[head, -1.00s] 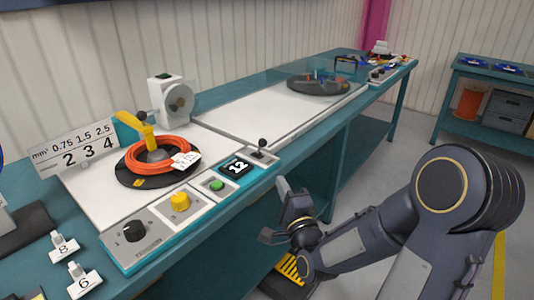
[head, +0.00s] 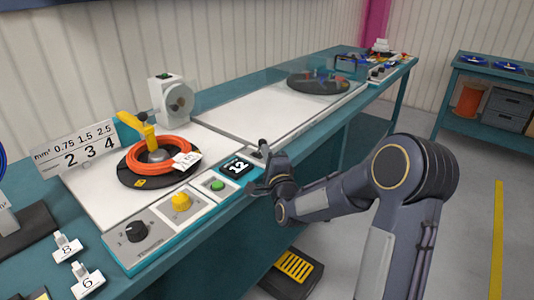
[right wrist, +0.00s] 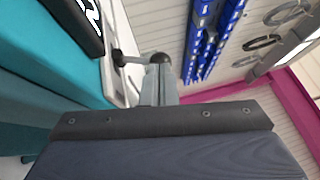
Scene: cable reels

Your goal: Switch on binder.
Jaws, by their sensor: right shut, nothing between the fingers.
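A control panel (head: 160,235) lies along the front edge of the bench. It bears a black knob (head: 135,232), a yellow knob (head: 181,201), a green button (head: 218,185), a display reading 12 (head: 237,167) and a black-balled lever (head: 263,143). The white machine with a round disc (head: 172,100) stands behind, with a green switch (head: 163,76) on top. Which of these is the binder's switch is not labelled legibly. My right gripper (head: 267,170) is shut and empty at the lever. In the right wrist view its fingertips (right wrist: 160,88) overlap the lever's ball (right wrist: 159,58); contact cannot be told. My left gripper is out of view.
An orange cable coil (head: 160,155) lies on a black turntable with a yellow arm, left of my gripper. Tags marked 8 (head: 67,247) and 6 (head: 87,281) stand at the front left. A yellow-topped pedal (head: 295,266) is on the floor below.

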